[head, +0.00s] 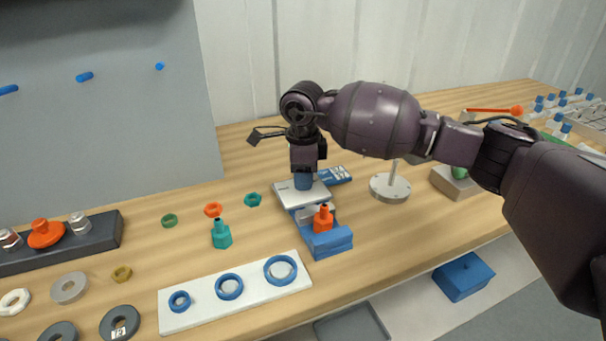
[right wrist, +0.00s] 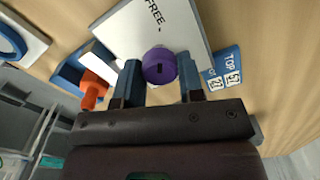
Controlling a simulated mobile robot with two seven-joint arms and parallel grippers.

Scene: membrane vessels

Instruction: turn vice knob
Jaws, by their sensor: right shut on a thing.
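The vice has a blue body (head: 328,243) near the table's front edge, with an orange bottle-shaped piece (head: 323,218) standing in it. Behind it is a light plate (head: 288,195), marked "FREE" in the right wrist view (right wrist: 128,32). A purple knob (right wrist: 160,66) sits at the plate's edge in the right wrist view. My right gripper (head: 303,182) points down over the plate. Its fingers (right wrist: 159,80) are shut on the purple knob from both sides. The gripper hides the knob in the head view. My left gripper is not in view.
A blue label card (head: 336,175) lies right behind the plate. A round-based stand (head: 390,188) is to the right. A teal bottle (head: 221,234) and several loose rings lie left. A white strip with blue rings (head: 206,305) lies in front.

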